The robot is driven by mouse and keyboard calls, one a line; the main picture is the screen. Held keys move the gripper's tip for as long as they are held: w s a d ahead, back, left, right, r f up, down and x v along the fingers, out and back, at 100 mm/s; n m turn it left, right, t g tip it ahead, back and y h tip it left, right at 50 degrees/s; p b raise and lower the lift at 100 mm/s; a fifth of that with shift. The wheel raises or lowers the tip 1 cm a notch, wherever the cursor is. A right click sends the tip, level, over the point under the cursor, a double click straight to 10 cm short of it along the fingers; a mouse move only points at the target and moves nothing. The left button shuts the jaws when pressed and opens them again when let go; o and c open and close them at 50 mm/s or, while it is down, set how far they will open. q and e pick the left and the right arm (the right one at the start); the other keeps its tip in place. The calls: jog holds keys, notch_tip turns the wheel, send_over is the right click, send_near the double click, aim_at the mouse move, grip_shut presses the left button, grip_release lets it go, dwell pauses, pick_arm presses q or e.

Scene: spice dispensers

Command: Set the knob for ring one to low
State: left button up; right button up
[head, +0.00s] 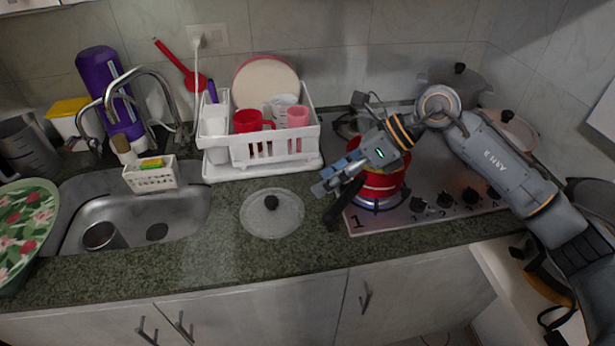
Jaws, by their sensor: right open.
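A steel cooktop (410,212) is set in the counter at the right. A black "1" is marked at its front left corner, beside a ring with a bluish flame (376,205) under a red pot (380,188). A row of several black knobs (445,200) runs along the front edge, right of the pot; their settings are too small to read. My right gripper (328,200) is open and empty at the pot's left side, over the cooktop's left edge, apart from the knobs. Its arm crosses above the pot and the cooktop's right part. My left gripper is not in view.
A glass lid (272,213) lies on the counter left of the cooktop. A white dish rack (262,150) stands behind it, and a sink (150,215) is at the left. A grey pot (465,85) stands at the back right. The front counter strip is clear.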

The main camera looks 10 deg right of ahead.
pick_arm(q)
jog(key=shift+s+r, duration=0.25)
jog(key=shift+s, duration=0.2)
pick_arm(e)
jog(key=a+y, duration=0.1)
jog(key=s+a+r+y, duration=0.1)
jog(key=a, duration=0.1)
jog(key=s+a+r, duration=0.1)
jog(key=shift+a+r+m+y, duration=0.1)
jog(key=shift+a+m+y, duration=0.15)
jog(key=shift+m+y, duration=0.15)
jog(key=shift+o, duration=0.2)
jog(key=shift+a, duration=0.1)
